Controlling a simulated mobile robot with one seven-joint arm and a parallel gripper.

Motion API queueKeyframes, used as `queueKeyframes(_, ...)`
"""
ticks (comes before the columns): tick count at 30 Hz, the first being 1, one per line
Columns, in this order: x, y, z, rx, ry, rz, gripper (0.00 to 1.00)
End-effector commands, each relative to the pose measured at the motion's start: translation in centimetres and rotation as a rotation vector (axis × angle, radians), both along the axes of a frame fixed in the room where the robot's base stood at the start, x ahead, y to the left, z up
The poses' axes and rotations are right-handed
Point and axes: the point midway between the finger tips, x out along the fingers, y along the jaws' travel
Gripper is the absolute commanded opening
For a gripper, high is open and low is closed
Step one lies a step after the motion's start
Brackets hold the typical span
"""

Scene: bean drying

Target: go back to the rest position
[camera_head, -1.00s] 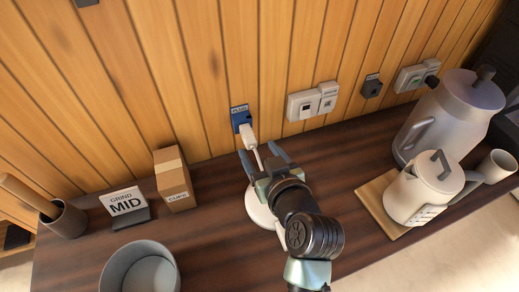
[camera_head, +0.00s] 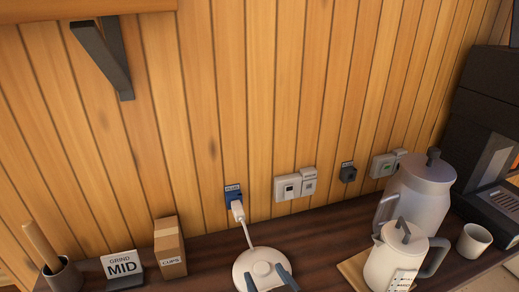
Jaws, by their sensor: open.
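My gripper (camera_head: 267,276) shows only as two blue-grey fingertips at the bottom edge of the head view. The fingers are spread with nothing between them that I can see held; the rest of my arm is out of frame. They appear in front of a round white device (camera_head: 262,262) on the dark counter. A white plug (camera_head: 238,211) with a white cable sits at the blue labelled socket (camera_head: 233,195) on the wall, and the cable runs down to the round device. I cannot tell how deep the plug sits.
On the dark counter (camera_head: 208,262) stand a cardboard box (camera_head: 169,246), a MID sign (camera_head: 122,266) and a cup with a wooden handle (camera_head: 62,275) at left. A white kettle (camera_head: 393,262), a large grey jug (camera_head: 421,190) and a white cup (camera_head: 474,240) stand at right. A dark bracket (camera_head: 107,57) hangs above.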

Motion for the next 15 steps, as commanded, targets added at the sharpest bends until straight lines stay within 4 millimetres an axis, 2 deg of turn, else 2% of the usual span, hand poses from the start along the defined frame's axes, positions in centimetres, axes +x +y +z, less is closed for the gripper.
queueKeyframes(1, 1.0, 0.0, 2.0, -0.013, -0.054, -0.015, 0.67)
queueKeyframes(3, 1.9, -0.2, 4.6, -0.023, -0.116, -0.04, 0.67)
queueKeyframes(8, 3.2, -0.2, 11.4, -0.035, -0.275, -0.098, 0.67)
queueKeyframes(11, 3.4, -0.1, 16.6, -0.03, -0.404, -0.137, 0.67)
queueKeyframes(14, 2.5, 0.2, 23.0, -0.011, -0.567, -0.18, 0.67)
queueKeyframes(15, 1.7, 0.4, 25.8, 0.003, -0.643, -0.196, 0.67)
